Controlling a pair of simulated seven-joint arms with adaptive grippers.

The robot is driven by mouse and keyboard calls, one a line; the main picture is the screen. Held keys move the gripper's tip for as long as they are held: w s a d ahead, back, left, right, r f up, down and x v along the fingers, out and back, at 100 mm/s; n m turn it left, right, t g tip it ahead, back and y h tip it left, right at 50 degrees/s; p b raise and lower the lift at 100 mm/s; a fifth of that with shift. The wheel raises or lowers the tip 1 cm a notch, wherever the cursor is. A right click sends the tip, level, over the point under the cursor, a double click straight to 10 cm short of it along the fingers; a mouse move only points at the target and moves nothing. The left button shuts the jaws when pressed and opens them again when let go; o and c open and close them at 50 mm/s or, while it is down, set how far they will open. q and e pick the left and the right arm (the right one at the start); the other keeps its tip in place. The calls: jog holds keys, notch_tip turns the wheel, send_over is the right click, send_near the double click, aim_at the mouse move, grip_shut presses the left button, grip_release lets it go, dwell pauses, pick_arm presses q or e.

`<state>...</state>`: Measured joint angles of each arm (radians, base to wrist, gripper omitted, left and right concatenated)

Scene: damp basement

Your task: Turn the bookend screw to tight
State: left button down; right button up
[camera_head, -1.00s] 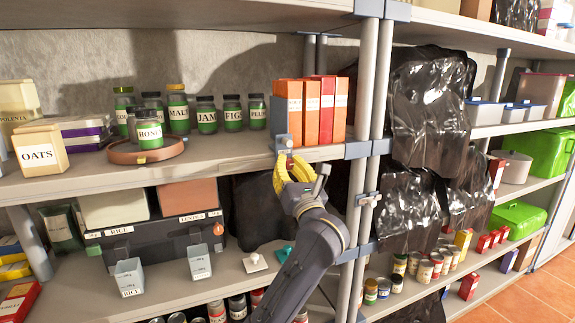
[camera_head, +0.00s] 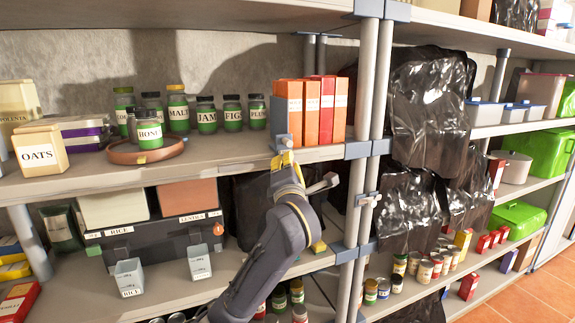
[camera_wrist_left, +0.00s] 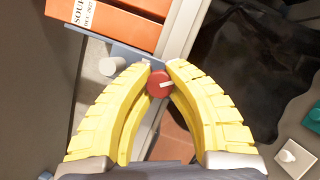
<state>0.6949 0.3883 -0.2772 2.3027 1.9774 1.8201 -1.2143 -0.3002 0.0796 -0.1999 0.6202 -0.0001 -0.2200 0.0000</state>
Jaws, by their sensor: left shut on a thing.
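The grey-blue bookend (camera_head: 281,122) stands at the left end of a row of orange and red boxes on the middle shelf. Its screw has a round red knob (camera_wrist_left: 157,86) with a white mark that points right in the wrist view. My left gripper (camera_head: 286,158) is at the shelf's front edge, just below the bookend. In the wrist view its yellow fingertips (camera_wrist_left: 159,77) are shut on the red knob from both sides. The knob is hidden by the gripper in the head view. My right gripper is not in view.
Orange boxes (camera_head: 311,112) stand right of the bookend. A grey shelf post (camera_head: 369,110) rises close on the right. A pale cylinder (camera_wrist_left: 112,66) sits left of the knob. The shelf below holds bins (camera_head: 129,277).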

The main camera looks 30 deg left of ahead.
pick_arm(q)
jog(key=m+h, duration=0.1)
jog(key=m, duration=0.1)
jog(key=m+g, duration=0.1)
jog(key=m, duration=0.2)
jog(key=shift+r+h, duration=0.1)
jog(key=shift+h, duration=0.3)
jog(key=shift+m, duration=0.3)
jog(key=c, duration=1.1)
grip_release()
jog(key=shift+c, duration=0.2)
jog(key=shift+d, duration=0.1)
jog(key=v, duration=0.7)
jog(key=shift+s+d, duration=0.25)
jog(key=shift+s, duration=0.05)
jog(key=shift+s, duration=0.1)
